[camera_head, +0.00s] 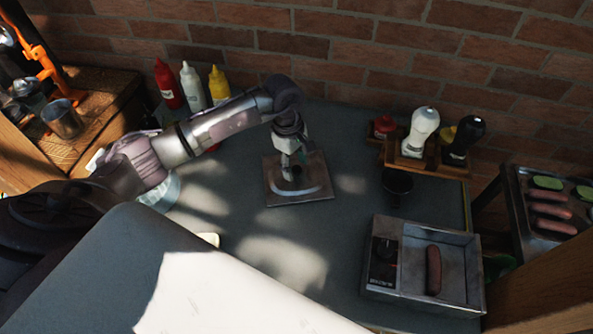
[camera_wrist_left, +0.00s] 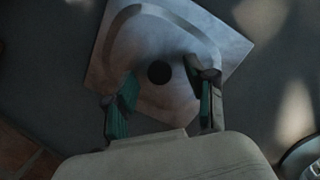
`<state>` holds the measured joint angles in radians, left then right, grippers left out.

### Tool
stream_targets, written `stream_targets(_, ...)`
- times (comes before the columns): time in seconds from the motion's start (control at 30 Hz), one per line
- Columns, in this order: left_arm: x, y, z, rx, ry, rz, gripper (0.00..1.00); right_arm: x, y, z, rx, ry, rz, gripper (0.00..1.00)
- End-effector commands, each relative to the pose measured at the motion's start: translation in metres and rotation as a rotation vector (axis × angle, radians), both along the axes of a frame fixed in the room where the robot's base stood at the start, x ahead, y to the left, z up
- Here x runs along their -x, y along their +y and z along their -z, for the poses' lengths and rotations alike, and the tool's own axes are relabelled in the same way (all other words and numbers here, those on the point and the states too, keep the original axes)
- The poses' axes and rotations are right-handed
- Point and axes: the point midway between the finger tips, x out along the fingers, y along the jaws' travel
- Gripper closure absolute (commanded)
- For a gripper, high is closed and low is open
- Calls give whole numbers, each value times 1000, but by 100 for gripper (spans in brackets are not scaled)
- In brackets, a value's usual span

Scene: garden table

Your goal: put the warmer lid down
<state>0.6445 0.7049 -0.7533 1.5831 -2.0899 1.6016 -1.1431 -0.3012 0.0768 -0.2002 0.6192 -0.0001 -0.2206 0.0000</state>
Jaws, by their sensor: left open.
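The warmer lid (camera_head: 313,190) is a square metal plate with a raised rim and a dark round knob. It appears to lie flat on the dark tabletop, apart from the warmer (camera_head: 413,265). My left gripper (camera_head: 294,166) is right above the lid's middle. In the left wrist view the lid (camera_wrist_left: 199,38) fills the upper middle. The green-padded fingers of my left gripper (camera_wrist_left: 160,78) are open, one on each side of the knob (camera_wrist_left: 159,72), with gaps visible. My right gripper is not in view.
The open warmer holds a sausage (camera_head: 433,270). Sauce bottles (camera_head: 191,86) stand at the back left. A wooden rack with shakers (camera_head: 420,132) stands at the back right, with a small black item (camera_head: 397,182) before it. A tray with sausages (camera_head: 549,212) is far right.

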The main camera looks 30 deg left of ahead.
Motion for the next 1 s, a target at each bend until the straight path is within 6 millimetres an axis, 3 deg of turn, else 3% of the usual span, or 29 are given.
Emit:
stream_targets(0.2,0,-3,20,0,-1,-1,44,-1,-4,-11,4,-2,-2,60)
stream_targets(0.43,0,-3,22,0,-2,-1,46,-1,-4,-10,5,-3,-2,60)
stream_targets(0.77,0,-3,22,0,-2,-1,100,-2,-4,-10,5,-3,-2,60)
stream_targets(1.0,0,-3,21,0,-2,-1,100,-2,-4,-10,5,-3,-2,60)
